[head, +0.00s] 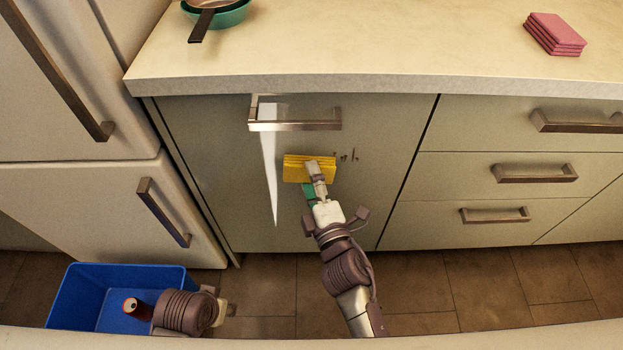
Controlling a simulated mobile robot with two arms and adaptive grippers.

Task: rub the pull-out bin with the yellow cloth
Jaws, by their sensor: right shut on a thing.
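The pull-out bin (215,170) is the plain, closed cabinet front in the middle of the head view, with a metal handle (295,126) at its top. A few small dark marks (348,156) show on it below the handle. My right gripper (314,172) is shut on the folded yellow cloth (297,168). The cloth appears to be at the bin front, just left of the marks; I cannot tell if it touches. Part of my left arm shows low at the left, with its pale end (222,310) near the floor; its fingers cannot be made out.
A blue box (68,298) stands on the floor at the lower left, with a reddish can (135,309) over it. Pink folded cloths (553,34) and a green bowl with a dark pan (230,14) are on the counter (400,45). Drawers (480,185) adjoin on the right.

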